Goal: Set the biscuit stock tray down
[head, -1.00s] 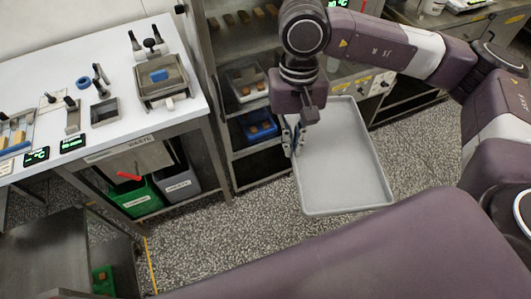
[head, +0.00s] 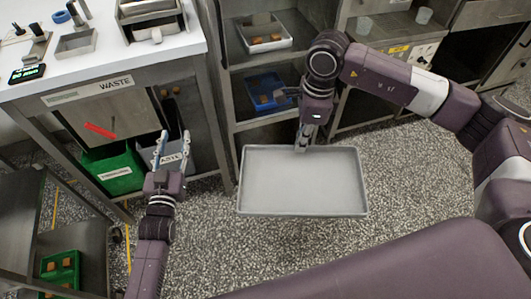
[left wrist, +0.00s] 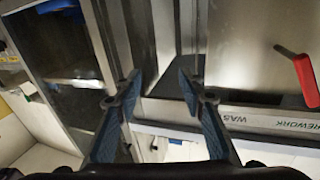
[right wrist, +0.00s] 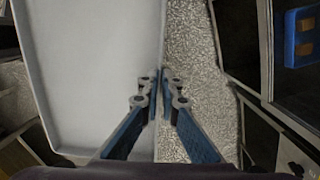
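A large pale grey tray (head: 302,182), apparently the biscuit stock tray, is held above the speckled floor, and its inside looks empty. In the right wrist view, the fingertips (right wrist: 160,78) pinch the wall of the tray (right wrist: 90,70). My left gripper (head: 173,140) is open and empty, in front of the waste bins and left of the tray. The left wrist view also shows its fingers (left wrist: 163,85) apart with nothing between them.
A rack holds a white tray (head: 283,40) and a blue tray (head: 250,95) with brown pieces. A white-topped table (head: 100,60) stands left, with a green bin (head: 112,175) and grey bin below. A green tray (head: 60,285) sits lower left. Open floor (head: 400,180) lies right of the tray.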

